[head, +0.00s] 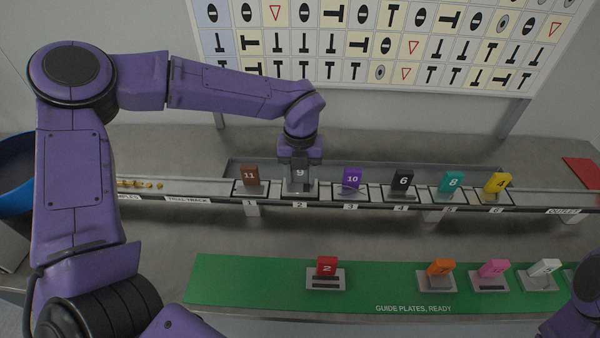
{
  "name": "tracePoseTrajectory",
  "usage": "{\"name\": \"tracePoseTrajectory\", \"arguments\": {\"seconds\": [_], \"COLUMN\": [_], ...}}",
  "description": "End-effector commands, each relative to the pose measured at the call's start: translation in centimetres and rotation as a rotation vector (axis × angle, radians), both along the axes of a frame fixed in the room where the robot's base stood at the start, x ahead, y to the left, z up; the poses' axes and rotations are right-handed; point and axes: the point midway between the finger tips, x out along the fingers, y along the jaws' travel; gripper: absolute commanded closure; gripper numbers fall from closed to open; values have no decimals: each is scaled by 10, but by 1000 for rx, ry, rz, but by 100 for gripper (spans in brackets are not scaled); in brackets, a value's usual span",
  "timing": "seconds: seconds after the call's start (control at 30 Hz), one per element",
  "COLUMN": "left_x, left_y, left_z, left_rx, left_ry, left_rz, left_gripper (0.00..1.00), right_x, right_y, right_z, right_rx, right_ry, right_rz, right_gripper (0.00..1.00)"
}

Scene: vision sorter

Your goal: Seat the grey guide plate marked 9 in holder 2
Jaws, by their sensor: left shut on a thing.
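The grey guide plate marked 9 (300,174) stands upright at holder 2 (300,196) on the track, between the brown plate 11 and the purple plate 10. My left gripper (300,157) is above holder 2, pointing down, and is shut on the top of the grey plate. The plate's lower edge meets the holder in the picture. I cannot tell if it is fully down in the slot. My right gripper is out of the frame; only a purple part of my right arm shows at the lower right.
Brown 11 (250,175) and purple 10 (351,179) stand close on either side. Plates 6 (401,181), 8 (450,182) and 4 (497,183) follow rightward. A green mat (240,283) in front bears red 2 (327,266) and several other plates. A blue bin (14,200) stands left.

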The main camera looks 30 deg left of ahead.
Motion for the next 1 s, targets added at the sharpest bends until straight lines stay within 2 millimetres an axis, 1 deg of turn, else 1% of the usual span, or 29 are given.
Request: {"name": "tracePoseTrajectory", "arguments": {"seconds": [0.47,1.0], "left_x": [1,2], "left_y": [0,0], "left_z": [-1,-13], "left_rx": [0,-1], "left_ry": [0,0], "left_rz": [0,1], "left_gripper": [88,88], "right_x": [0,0], "right_y": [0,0], "right_z": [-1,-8], "right_rx": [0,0], "right_ry": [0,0], "right_rz": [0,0], "right_gripper": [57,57]}}
